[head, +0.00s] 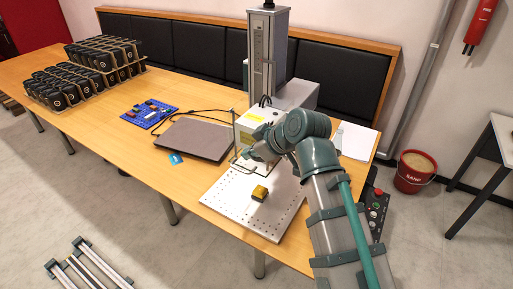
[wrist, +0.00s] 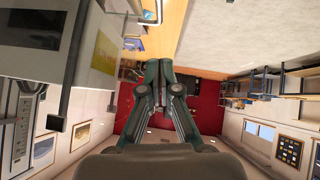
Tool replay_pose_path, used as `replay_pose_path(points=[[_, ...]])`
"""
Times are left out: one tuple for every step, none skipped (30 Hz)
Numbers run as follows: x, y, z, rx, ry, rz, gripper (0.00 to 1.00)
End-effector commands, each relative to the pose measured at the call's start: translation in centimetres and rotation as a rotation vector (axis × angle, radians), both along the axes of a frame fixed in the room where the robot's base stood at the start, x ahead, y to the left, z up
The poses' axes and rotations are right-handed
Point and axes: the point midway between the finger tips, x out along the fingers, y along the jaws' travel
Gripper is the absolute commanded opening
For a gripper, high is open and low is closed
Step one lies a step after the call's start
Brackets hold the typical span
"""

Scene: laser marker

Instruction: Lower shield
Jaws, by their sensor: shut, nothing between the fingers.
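The laser marker (head: 269,50) stands at the back of its perforated base plate (head: 231,202), with its pale head (head: 250,122) on a tall column. My gripper (head: 247,154) is beside the head and this frame, partly hidden by my arm. In the wrist view my gripper (wrist: 158,66) is shut and empty, with the marker's housing (wrist: 92,35) to its left. I cannot tell whether it touches the shield.
A closed laptop (head: 194,139), blue circuit board (head: 149,113) and racks of black items (head: 85,75) lie left on the table. A control box (head: 376,207) is right of my arm, and a red bucket (head: 414,174) stands on the floor.

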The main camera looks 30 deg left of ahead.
Motion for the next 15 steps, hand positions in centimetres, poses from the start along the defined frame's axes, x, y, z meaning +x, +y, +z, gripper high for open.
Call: replay_pose_path(points=[[0.1, 0.7, -0.5, -0.001, 0.002, 0.002, 0.0], [0.2, 1.0, -0.9, -0.002, 0.002, 0.002, 0.0], [0.2, 1.5, -1.3, -0.001, 0.002, 0.002, 0.0], [0.3, 1.8, -1.7, -0.001, 0.002, 0.002, 0.0], [0.4, 2.2, -2.0, -0.001, 0.003, 0.001, 0.0], [0.5, 2.6, -2.4, -0.001, 0.002, 0.001, 0.0], [0.6, 3.0, -2.8, -0.002, 0.003, 0.001, 0.0], [0.6, 3.3, -3.1, -0.002, 0.003, 0.001, 0.0], [0.6, 3.3, -3.6, -0.001, 0.003, 0.0, 0.0], [0.7, 3.2, -4.0, -0.002, 0.003, -0.002, 0.0], [0.8, 3.1, -4.4, -0.002, 0.003, -0.002, 0.0], [0.8, 3.1, -4.8, -0.002, 0.002, -0.001, 0.0], [0.9, 3.1, -5.2, -0.002, 0.001, 0.0, 0.0], [1.0, 3.1, -5.4, -0.002, 0.001, -0.001, 0.0], [1.0, 3.1, -5.8, -0.001, 0.001, -0.001, 0.0]])
